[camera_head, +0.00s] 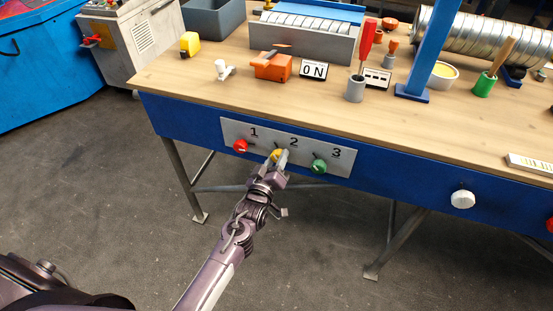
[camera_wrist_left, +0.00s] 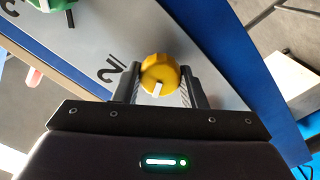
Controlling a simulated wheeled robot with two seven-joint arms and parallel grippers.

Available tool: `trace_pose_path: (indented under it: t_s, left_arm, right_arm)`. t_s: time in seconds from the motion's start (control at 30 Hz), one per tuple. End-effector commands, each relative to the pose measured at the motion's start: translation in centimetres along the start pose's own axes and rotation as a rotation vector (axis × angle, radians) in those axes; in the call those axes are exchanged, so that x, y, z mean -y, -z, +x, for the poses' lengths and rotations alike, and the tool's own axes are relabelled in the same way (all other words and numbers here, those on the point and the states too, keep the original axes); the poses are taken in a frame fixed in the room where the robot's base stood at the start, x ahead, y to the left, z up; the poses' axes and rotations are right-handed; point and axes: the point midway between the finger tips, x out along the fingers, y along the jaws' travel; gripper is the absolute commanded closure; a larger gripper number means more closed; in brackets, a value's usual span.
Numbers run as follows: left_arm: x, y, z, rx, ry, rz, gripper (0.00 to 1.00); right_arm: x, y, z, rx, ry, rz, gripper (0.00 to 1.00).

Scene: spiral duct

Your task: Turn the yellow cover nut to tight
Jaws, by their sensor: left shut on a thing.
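The yellow cover nut (camera_head: 276,154) sits on the grey panel (camera_head: 228,129) on the front of the blue bench, below the number 2. In the left wrist view the yellow cover nut (camera_wrist_left: 160,72) is round and ribbed, with a white mark on its lower side. My left gripper (camera_head: 280,157) is shut on the nut, one finger on each side of it, as the left wrist view (camera_wrist_left: 162,88) also shows. In the head view the gripper hides part of the nut. My right gripper is not in view.
A red knob (camera_head: 240,146) is left of the nut, under 1, and a green knob (camera_head: 319,166) is right of it, under 3. A white knob (camera_head: 463,199) is farther right. The wooden bench top (camera_head: 215,95) above holds tools and parts.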

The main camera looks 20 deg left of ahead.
Motion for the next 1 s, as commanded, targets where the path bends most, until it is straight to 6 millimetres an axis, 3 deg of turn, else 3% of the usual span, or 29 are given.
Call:
trace_pose_path:
  t_s: [0.27, 1.0]
  left_arm:
    - [-0.1, 0.1, 0.0, 0.000, -0.001, 0.156, 0.85]
    - [-0.2, 0.1, 0.0, 0.000, -0.001, 0.853, 0.85]
  right_arm:
    - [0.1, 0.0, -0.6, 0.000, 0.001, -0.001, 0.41]
    - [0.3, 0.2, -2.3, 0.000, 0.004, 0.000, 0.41]
